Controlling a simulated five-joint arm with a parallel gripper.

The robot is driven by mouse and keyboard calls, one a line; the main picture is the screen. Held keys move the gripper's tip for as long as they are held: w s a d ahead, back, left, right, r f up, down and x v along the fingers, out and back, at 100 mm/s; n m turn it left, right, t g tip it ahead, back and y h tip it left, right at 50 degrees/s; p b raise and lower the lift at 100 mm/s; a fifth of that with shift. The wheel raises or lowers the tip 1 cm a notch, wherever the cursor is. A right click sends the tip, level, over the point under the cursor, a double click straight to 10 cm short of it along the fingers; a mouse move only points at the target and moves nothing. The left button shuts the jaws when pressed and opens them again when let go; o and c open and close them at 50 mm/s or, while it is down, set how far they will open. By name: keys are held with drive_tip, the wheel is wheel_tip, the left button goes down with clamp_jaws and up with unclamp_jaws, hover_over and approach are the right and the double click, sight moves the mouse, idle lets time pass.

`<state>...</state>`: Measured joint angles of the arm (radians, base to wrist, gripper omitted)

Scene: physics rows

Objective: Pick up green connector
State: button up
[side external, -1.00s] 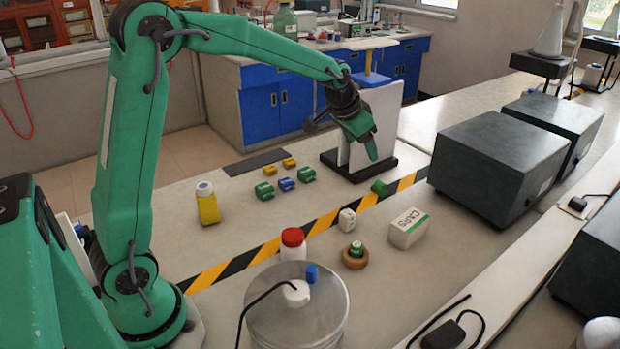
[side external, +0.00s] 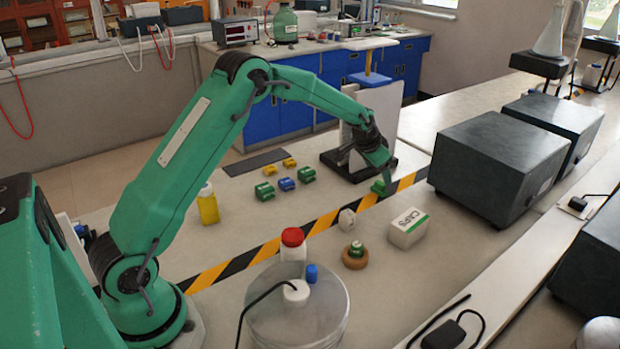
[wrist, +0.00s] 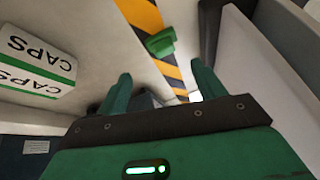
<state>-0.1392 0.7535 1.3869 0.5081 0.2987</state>
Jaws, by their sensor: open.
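A green connector (side external: 378,188) lies on the table at the striped tape, near the foot of the upright white panel. It also shows in the wrist view (wrist: 160,43), on the tape, ahead of my fingertips and between their lines. My gripper (wrist: 160,78) is open with nothing between its two green fingers. In the side view my gripper (side external: 386,168) points down just above the green connector; whether it touches cannot be told there. Two other green connectors, one at the left (side external: 264,191) and one beside it (side external: 306,174), lie in a group further left.
The white panel (side external: 382,112) on a black base stands close behind my gripper. A CAPS box (side external: 408,228) and a white block (side external: 347,221) lie in front. Blue (side external: 286,184) and yellow (side external: 289,163) connectors lie left. A large dark box (side external: 497,165) stands right.

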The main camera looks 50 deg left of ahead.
sight(381, 184)
drive_tip(key=shift+x, duration=1.3)
drive_tip(key=shift+x, duration=2.55)
drive_tip(key=shift+a, duration=0.1)
drive_tip(key=shift+s, duration=0.1)
drive_tip(key=c, duration=1.1)
